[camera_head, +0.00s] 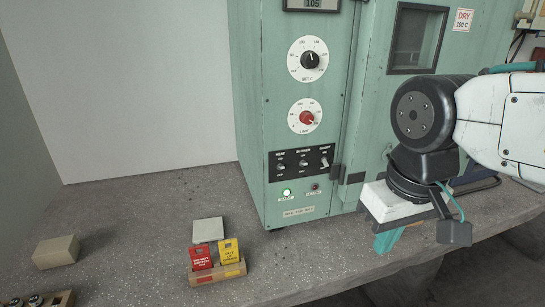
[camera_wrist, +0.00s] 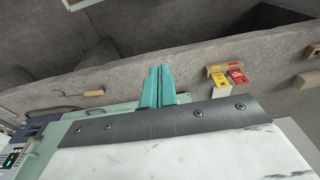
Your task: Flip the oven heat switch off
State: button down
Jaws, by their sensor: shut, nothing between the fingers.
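The oven is a pale green cabinet (camera_head: 250,100) standing on the bench. Its black switch panel (camera_head: 300,173) carries three toggle switches in a row. The heat switch (camera_head: 281,166) is the leftmost, under the label HEAT; its lever is too small to tell up from down. My gripper (camera_head: 386,242) is to the right of the panel and lower in the picture, clear of the switches. Its teal fingers, also in the wrist view (camera_wrist: 158,80), lie together with nothing between them. The switch panel cannot be made out in the wrist view.
A black knob (camera_head: 310,60) and a red knob (camera_head: 306,118) sit above the switches, and a lit lamp (camera_head: 287,192) below. A wooden holder (camera_head: 217,274) with red and yellow tags stands in front on the bench. A beige block (camera_head: 56,252) is at the left.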

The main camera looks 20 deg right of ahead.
jog(key=w+r+t, duration=0.1)
jog(key=w+r, duration=0.3)
jog(key=w, duration=1.1)
jog(key=t, duration=0.3)
send_near(281, 165)
jog(key=v, duration=0.4)
jog(key=shift+a+r, duration=0.1)
jog(key=shift+r, duration=0.15)
jog(key=shift+w, duration=0.1)
jog(key=x, duration=1)
jog(key=shift+f, duration=0.1)
jog(key=shift+s+a, duration=0.1)
jog(key=shift+s, duration=0.25)
